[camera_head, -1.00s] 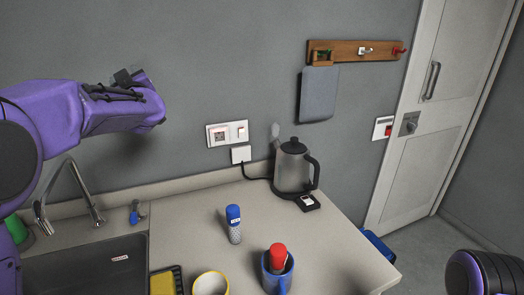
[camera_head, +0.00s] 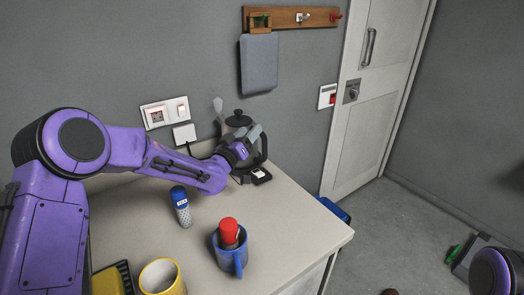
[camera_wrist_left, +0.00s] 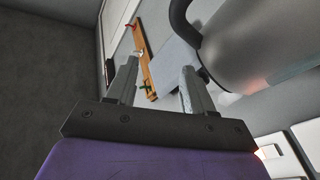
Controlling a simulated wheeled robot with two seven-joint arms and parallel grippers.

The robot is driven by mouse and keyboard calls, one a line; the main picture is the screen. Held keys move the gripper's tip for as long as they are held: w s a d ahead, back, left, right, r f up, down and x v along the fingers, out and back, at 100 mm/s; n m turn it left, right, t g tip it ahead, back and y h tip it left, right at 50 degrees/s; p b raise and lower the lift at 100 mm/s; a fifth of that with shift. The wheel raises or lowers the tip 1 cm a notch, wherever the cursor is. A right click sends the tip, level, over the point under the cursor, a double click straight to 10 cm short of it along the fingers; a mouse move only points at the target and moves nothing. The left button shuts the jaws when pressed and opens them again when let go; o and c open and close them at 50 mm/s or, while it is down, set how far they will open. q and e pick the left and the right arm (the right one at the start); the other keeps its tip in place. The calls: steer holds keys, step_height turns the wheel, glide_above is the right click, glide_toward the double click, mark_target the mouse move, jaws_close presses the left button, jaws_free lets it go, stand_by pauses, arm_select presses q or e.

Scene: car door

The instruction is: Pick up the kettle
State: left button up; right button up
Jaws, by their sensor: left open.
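The kettle (camera_head: 239,119), with a black lid and a black handle (camera_head: 263,154), stands at the back of the counter by the wall. Its grey body is mostly hidden behind my left gripper (camera_head: 250,139) in the head view. In the left wrist view the kettle (camera_wrist_left: 262,42) fills the upper right, with its dark handle beside the fingers. My left gripper is open there too (camera_wrist_left: 158,82), and nothing is visible between its fingers. The right finger appears very close to the kettle; I cannot tell whether it touches. Only part of my right arm shows, at the lower right.
A blue-capped shaker (camera_head: 181,207), a blue mug (camera_head: 232,256) with a red-topped item (camera_head: 228,231) and a yellow mug (camera_head: 162,278) stand on the counter (camera_head: 290,228). A wall rack (camera_head: 290,18) holds a hanging grey board (camera_head: 259,64). The counter's right part is clear.

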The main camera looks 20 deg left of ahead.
mark_target(268, 139)
arm_select(q)
steer(key=f+m, duration=0.2)
steer(key=w+d+f+m+g+h, duration=0.1)
steer(key=f+m, duration=0.1)
steer(key=f+m+g, duration=0.1)
steer(key=f, duration=0.2)
steer(key=shift+w+d+m+h+b, duration=0.3)
steer(key=shift+w+d+m+h, duration=0.05)
steer(key=shift+d+m+h, duration=0.05)
steer(key=shift+w+d+f+m+g+p, duration=0.1)
steer(key=shift+w+m+g+p, duration=0.2)
steer(key=shift+w, duration=0.55)
steer(key=p+x, duration=0.1)
steer(key=x, duration=0.2)
steer(key=p+x, duration=0.1)
steer(key=x, duration=0.1)
steer(key=shift+s+d+r+p, duration=0.15)
steer(key=shift+d+r+p, duration=0.05)
steer(key=shift+r+p, duration=0.15)
steer(key=shift+w, duration=0.3)
jaws_close()
arm_select(e)
steer(key=shift+r, duration=0.85)
arm_select(q)
steer(key=shift+r, duration=0.25)
steer(key=shift+f, duration=0.1)
arm_select(e)
steer(key=shift+w, duration=0.1)
